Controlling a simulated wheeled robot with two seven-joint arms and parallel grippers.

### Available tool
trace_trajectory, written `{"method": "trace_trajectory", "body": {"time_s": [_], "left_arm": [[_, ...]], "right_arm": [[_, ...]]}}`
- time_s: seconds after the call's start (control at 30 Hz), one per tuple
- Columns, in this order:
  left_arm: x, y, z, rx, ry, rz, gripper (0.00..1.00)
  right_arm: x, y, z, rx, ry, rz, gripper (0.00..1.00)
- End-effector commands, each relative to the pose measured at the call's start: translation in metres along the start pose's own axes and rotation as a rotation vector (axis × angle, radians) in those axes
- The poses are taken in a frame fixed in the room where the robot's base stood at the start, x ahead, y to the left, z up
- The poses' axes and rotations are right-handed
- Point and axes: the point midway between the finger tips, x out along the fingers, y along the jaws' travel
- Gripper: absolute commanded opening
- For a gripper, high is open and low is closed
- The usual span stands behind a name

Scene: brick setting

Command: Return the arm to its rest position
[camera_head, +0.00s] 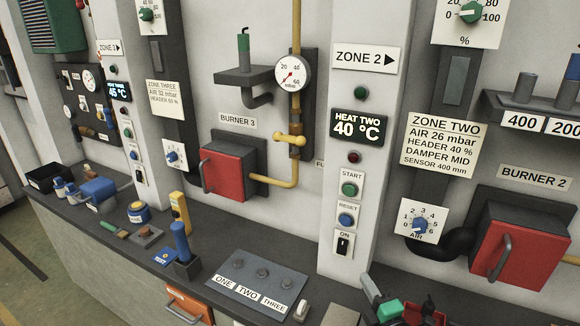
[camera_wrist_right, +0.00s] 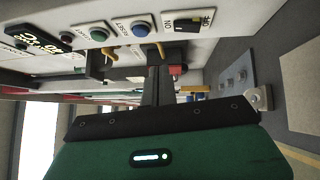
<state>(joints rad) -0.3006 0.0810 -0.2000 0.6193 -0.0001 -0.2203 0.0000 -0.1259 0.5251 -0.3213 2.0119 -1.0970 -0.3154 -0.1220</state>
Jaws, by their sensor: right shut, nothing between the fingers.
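My right gripper (camera_head: 367,280) shows at the bottom edge of the head view, right of centre, with its green wrist body (camera_head: 389,311) behind it. Its grey fingers are together and hold nothing. They stand below the zone 2 control panel and to the right of the ONE TWO THREE plate (camera_head: 258,283). In the right wrist view, the shut fingers (camera_wrist_right: 156,75) extend from the green body (camera_wrist_right: 170,155), with the panel buttons beyond. Most of my right arm is outside the head view. My left gripper is not in view.
A column carries the green start button (camera_head: 349,189), blue reset button (camera_head: 346,220) and on switch (camera_head: 343,244). A blue-handled lever (camera_head: 181,243) rises from the dark counter (camera_head: 110,250). Red burner boxes (camera_head: 224,172) (camera_head: 520,243) project from the wall.

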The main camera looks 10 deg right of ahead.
Motion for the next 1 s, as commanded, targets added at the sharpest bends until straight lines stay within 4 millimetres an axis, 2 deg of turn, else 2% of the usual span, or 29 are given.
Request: {"method": "trace_trajectory", "body": {"time_s": [0.17,0.27,0.37,0.5,0.6,0.8,1.0], "left_arm": [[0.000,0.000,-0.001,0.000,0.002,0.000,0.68],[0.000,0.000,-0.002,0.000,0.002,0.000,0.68],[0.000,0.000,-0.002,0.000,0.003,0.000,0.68],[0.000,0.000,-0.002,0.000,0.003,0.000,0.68],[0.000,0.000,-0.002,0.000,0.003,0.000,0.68],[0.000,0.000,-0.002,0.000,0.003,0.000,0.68],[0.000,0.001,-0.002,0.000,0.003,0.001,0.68]], "right_arm": [[-0.032,-0.011,0.015,0.290,-0.221,-0.091,0.00],[-0.065,-0.030,0.023,0.518,-0.400,-0.200,0.00],[-0.105,-0.053,0.021,0.729,-0.570,-0.340,0.00],[-0.162,-0.079,0.003,0.965,-0.762,-0.550,0.00],[-0.196,-0.089,-0.013,1.078,-0.852,-0.681,0.00],[-0.249,-0.094,-0.046,1.229,-0.971,-0.900,0.00],[-0.292,-0.091,-0.076,1.330,-1.049,-1.095,0.00]]}}
